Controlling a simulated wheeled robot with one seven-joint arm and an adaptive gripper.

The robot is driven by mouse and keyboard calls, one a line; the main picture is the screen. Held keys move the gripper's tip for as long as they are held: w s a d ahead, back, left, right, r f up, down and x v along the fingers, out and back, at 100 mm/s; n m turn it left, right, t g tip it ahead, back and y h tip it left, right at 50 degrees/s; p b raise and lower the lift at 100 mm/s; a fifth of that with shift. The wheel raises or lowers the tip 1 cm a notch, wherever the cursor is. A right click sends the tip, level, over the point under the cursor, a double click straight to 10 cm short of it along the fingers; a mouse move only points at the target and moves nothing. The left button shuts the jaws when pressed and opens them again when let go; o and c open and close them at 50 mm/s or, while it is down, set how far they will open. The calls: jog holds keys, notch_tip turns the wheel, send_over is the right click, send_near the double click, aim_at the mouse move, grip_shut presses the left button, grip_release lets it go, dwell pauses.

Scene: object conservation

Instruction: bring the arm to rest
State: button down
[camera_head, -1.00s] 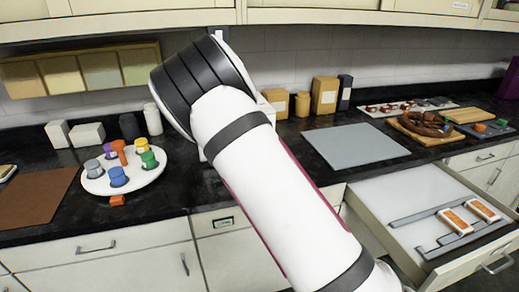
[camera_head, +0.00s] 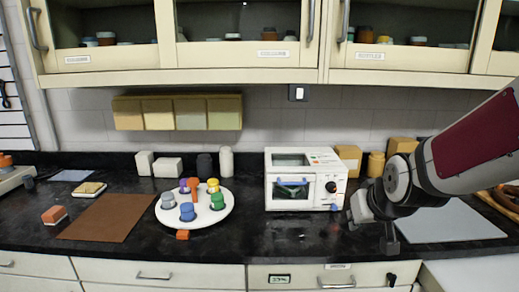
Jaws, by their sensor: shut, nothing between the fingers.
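My arm (camera_head: 465,155) comes in from the right edge, its dark red and white link reaching over the right part of the black counter. My gripper (camera_head: 374,230) hangs at its end above the counter's front part, to the right of the white toaster oven (camera_head: 292,205). It is shut and holds nothing. The gap between gripper and counter is hard to judge. The arm hides part of the grey mat (camera_head: 450,228) behind it.
A round white tray (camera_head: 222,215) bears several coloured weights. An orange block (camera_head: 183,235) lies before it. A brown mat (camera_head: 108,217) is at left. Cardboard boxes (camera_head: 349,158) stand behind my gripper. Wall cabinets (camera_head: 250,60) hang above.

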jog(key=s+a+r+g, duration=0.1)
jog(key=s+r+g, duration=0.1)
jog(key=s, duration=1)
jog(key=s+a+r+g, duration=0.1)
jog(key=s+r+g, duration=0.1)
jog(key=s, duration=1.1)
jog(key=shift+r, duration=0.35)
dwell(4.9)
